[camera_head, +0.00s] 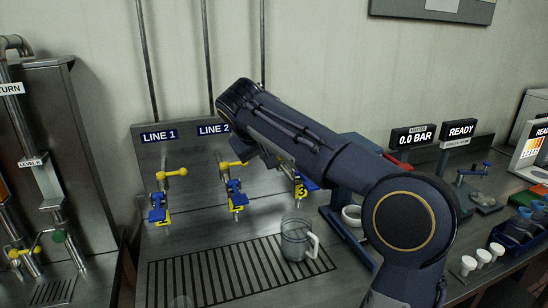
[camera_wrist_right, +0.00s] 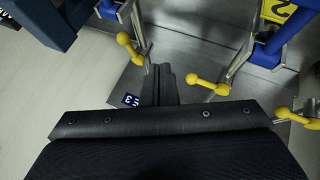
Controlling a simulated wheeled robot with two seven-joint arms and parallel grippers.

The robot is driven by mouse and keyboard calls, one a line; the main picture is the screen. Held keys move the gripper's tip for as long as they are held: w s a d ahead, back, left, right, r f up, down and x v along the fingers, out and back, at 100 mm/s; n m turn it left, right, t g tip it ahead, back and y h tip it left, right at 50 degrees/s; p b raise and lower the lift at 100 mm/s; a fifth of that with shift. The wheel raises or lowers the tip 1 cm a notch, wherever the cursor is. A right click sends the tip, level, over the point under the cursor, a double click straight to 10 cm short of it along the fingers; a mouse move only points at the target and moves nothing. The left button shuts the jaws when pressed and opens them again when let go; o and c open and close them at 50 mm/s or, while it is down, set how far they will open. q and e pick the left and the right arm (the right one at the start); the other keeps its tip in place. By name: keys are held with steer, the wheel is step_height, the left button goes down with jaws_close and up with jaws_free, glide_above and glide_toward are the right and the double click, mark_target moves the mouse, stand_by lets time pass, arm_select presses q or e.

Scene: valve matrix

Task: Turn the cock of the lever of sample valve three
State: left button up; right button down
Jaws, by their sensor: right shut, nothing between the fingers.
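The sample valves stand in a row at the back panel, with yellow levers and blue bodies. In the head view, valve three (camera_head: 302,188) is mostly hidden behind my right arm; its yellow tag 3 and some blue show. In the right wrist view, the leftmost yellow lever (camera_wrist_right: 129,46) is nearest the label ending in 3 (camera_wrist_right: 131,100) and appears to be valve three's. My right gripper (camera_wrist_right: 164,75) is shut and empty, its fingers close beside that lever on the right; contact cannot be told. My left gripper is not in view.
Valve one (camera_head: 160,195) and valve two (camera_head: 235,190) stand left of my arm. Valve two's lever (camera_wrist_right: 207,84) is right of my fingers in the wrist view. A clear jug (camera_head: 297,240) stands on the slotted bench (camera_head: 215,292) below. A 0.0 BAR display (camera_head: 412,137) is at right.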

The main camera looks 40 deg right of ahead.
steer(key=w+d+f, duration=0.1)
steer(key=d+f, duration=0.1)
steer(key=w+d+f+p, duration=0.1)
steer(key=d+f, duration=0.1)
steer(key=d, duration=0.1)
steer(key=w+d+f+p, duration=0.1)
steer(key=d+f, duration=0.1)
steer(key=shift+w+d+f, duration=0.1)
steer(key=shift+w+d, duration=0.15)
steer(key=shift+d, duration=0.55)
steer(key=shift+s+d, duration=0.2)
steer(key=shift+d, duration=0.1)
steer(key=shift+w+a, duration=0.1)
steer(key=shift+w+a, duration=0.4)
steer(key=shift+a, duration=0.15)
